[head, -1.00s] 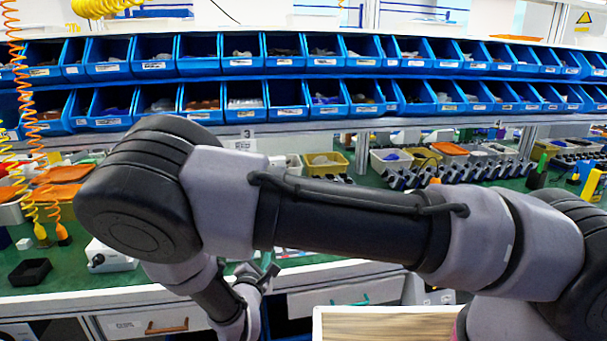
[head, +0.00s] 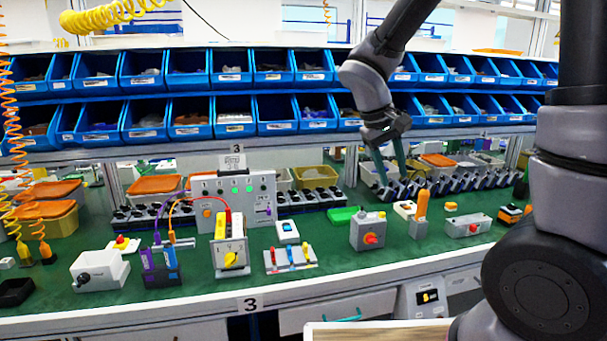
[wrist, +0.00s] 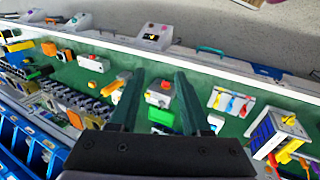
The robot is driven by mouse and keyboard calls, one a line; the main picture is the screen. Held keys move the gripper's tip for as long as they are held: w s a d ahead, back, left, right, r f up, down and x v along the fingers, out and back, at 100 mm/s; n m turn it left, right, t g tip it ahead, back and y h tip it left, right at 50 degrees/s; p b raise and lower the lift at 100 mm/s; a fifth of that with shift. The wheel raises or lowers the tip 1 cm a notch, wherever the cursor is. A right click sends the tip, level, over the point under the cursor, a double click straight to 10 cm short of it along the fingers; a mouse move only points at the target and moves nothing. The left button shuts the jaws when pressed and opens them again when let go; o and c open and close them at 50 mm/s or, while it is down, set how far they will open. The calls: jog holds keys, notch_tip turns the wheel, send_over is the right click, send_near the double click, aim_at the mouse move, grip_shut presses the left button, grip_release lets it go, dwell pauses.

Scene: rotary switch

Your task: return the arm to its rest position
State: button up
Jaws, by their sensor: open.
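My gripper (head: 391,165) is open and empty, with two dark green fingers pointing down over the back part of the green bench. My arm rises from the gripper to the top of the head view and comes down at the right. Another grey switch box (head: 98,270) with a black knob stands at the left.
Two rows of blue bins (head: 235,115) run along the back, behind the gripper. A grey box with a red button (head: 368,231) stands below the gripper. A control panel (head: 234,199) and a toggle switch board (head: 290,259) are left of it. The green bench top (head: 330,252) has clear patches.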

jog(key=s+d+r+m+t+y, duration=0.2)
jog(key=s+r+m+y, duration=0.1)
jog(key=s+r, duration=0.2)
jog(key=s+d+r+m+t+y, duration=0.2)
jog(key=s+r+m+t+y, duration=0.1)
jog(key=r, duration=0.6)
jog(key=s+m, duration=0.1)
jog(key=s, duration=0.1)
jog(key=shift+s+d+r+t, duration=0.25)
jog(key=shift+s+d+t, duration=0.05)
jog(key=shift+s+d, duration=0.1)
jog(key=shift+w, duration=0.1)
dwell(1.1)
